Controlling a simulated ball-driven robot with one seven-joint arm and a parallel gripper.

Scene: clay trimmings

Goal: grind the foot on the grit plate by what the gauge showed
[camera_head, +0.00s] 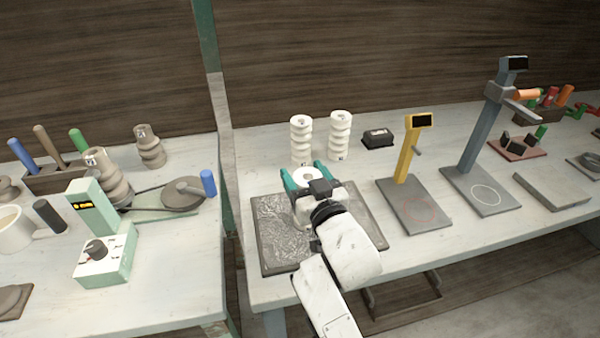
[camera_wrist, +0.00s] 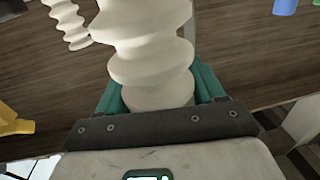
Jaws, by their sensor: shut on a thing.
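My gripper (camera_head: 305,176) is shut on a white ribbed clay piece (camera_wrist: 150,50), held between its teal fingers. In the head view only the pale round end of this piece (camera_head: 308,176) shows; my gripper and wrist hide the rest. The dark grey, rough grit plate (camera_head: 275,240) lies below my gripper and forearm. I cannot tell whether the piece touches it. A yellow gauge stand (camera_head: 404,158) with a red circle on its base is right of the plate. A taller blue-grey gauge stand (camera_head: 476,135) with a white circle is farther right. Both displays look dark.
Two white ribbed pieces (camera_head: 300,138) (camera_head: 340,135) stand behind the plate, near a small black box (camera_head: 378,138). A grey slab (camera_head: 552,190) lies at the right. A post (camera_head: 220,110) separates the left table, which holds a mint device (camera_head: 100,240) and a wheel (camera_head: 180,192).

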